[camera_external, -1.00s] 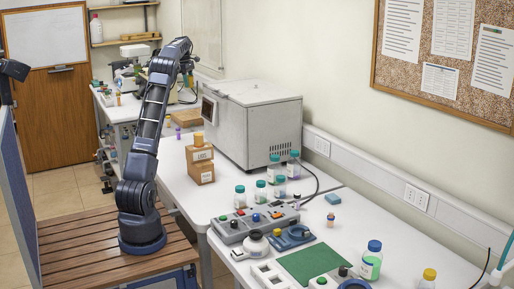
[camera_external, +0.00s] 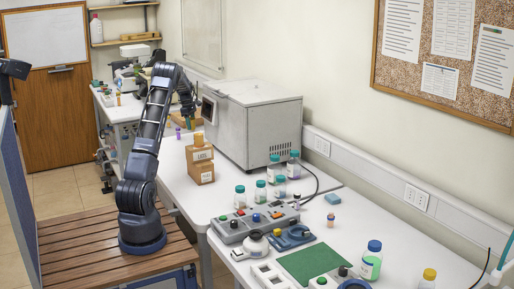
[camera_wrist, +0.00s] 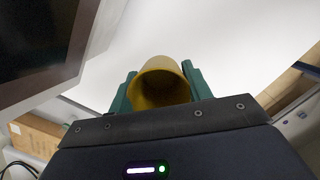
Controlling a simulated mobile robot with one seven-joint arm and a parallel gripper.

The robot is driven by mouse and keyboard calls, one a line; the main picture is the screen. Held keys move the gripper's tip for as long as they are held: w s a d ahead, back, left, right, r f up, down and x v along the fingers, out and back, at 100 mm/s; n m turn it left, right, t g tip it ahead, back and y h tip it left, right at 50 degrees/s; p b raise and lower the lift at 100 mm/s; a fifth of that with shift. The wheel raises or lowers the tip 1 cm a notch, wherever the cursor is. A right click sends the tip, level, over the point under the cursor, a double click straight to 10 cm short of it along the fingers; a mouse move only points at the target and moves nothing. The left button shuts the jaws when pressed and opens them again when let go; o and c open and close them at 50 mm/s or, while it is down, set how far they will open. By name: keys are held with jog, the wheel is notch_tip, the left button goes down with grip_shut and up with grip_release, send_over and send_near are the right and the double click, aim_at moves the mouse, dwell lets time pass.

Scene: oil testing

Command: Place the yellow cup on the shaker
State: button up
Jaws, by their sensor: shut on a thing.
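My gripper (camera_external: 188,112) is over the far part of the white bench, beside the grey box machine. In the wrist view its green fingers (camera_wrist: 160,88) are shut around a yellow cup (camera_wrist: 165,82), whose open mouth faces the camera. In the external view the held cup is a tiny orange-yellow spot (camera_external: 187,122), partly unclear. I cannot tell for sure which device is the shaker; a small blue device (camera_external: 292,238) and a round white-topped one (camera_external: 255,243) stand on the near bench.
Several capped bottles (camera_external: 260,190), a grey control panel (camera_external: 252,222) and a green mat (camera_external: 310,263) are on the near bench. A small purple-topped vial (camera_external: 178,132) stands near my gripper.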

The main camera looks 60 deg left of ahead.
notch_tip(320, 180, down, 12)
jog(key=shift+r, duration=0.15)
dwell(0.4)
jog(key=o, duration=0.9)
jog(key=shift+o, duration=0.2)
jog(key=r, duration=0.4)
jog(key=s+a+r, duration=0.1)
jog(key=r, duration=0.7)
jog(key=shift+s+a, duration=0.15)
